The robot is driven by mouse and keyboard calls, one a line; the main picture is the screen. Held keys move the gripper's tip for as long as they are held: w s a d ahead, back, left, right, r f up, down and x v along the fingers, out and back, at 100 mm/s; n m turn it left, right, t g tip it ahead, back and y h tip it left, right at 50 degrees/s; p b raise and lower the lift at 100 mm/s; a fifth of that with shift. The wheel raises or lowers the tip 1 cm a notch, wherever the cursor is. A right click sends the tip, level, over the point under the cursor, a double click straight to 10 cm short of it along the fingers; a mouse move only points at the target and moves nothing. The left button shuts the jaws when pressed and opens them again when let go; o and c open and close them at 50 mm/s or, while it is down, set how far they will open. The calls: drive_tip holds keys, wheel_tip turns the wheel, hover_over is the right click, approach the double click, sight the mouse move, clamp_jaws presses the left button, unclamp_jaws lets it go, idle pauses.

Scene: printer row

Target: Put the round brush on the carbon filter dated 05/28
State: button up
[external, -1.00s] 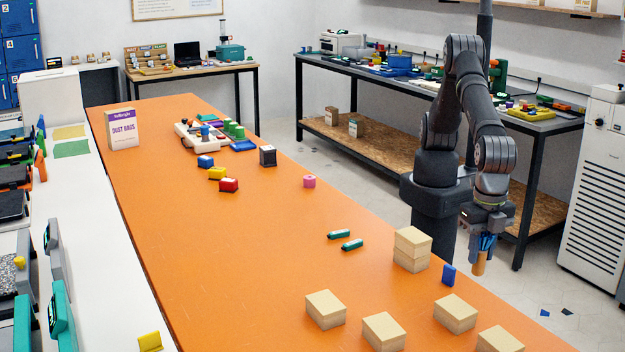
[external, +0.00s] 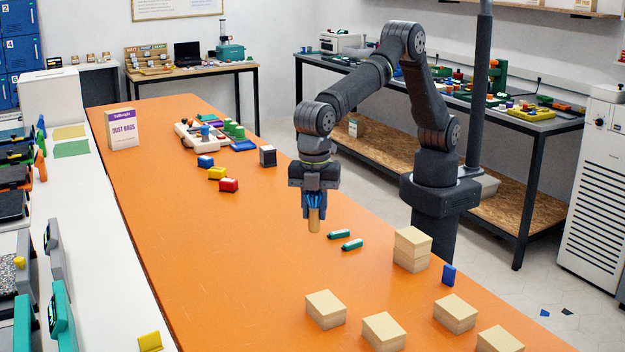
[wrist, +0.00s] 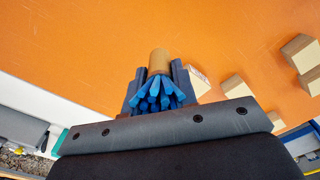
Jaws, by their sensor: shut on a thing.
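My gripper (external: 314,200) is shut on the round brush, which has blue bristles and a tan wooden handle (external: 314,220). The brush hangs handle-down above the orange table. In the wrist view the blue bristles (wrist: 155,95) lie between the fingers of my gripper (wrist: 157,82), with the handle (wrist: 159,60) beyond them. Several tan square blocks (external: 326,309) stand on the near part of the table, some apparently stacked. No 05/28 date is legible in any view, so I cannot tell which thing is the carbon filter with that date.
A red block (external: 228,185), a yellow block (external: 216,173) and a dark box (external: 268,156) are farther back. A dust bags box (external: 123,128) stands far left. The table's left-middle is clear.

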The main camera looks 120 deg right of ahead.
drive_tip(key=w+d+r+m, duration=0.2)
drive_tip(key=d+m, duration=0.3)
drive_tip(key=d, duration=3)
drive_tip(key=s+d+m, duration=0.1)
drive_tip(key=s+d, duration=0.2)
drive_tip(key=d, duration=0.4)
drive_tip(key=s+d+r+m, duration=0.1)
drive_tip(key=s+d, duration=0.2)
drive_tip(key=d, duration=0.5)
drive_tip(key=s+d+m, duration=0.1)
drive_tip(key=s+d, duration=0.2)
drive_tip(key=d, duration=0.4)
drive_tip(key=s+d+r+m, duration=0.1)
drive_tip(key=s+d+m, duration=0.2)
drive_tip(key=s+d, duration=0.9)
drive_tip(key=s+d+r+m, duration=0.1)
drive_tip(key=s+d+m, duration=0.1)
drive_tip(key=s+d, duration=1.05)
approach(268, 148)
drive_tip(key=shift+d+f, duration=0.15)
drive_tip(key=shift+d, duration=0.15)
drive_tip(key=shift+f, duration=1.65)
drive_tip(key=shift+f, duration=0.15)
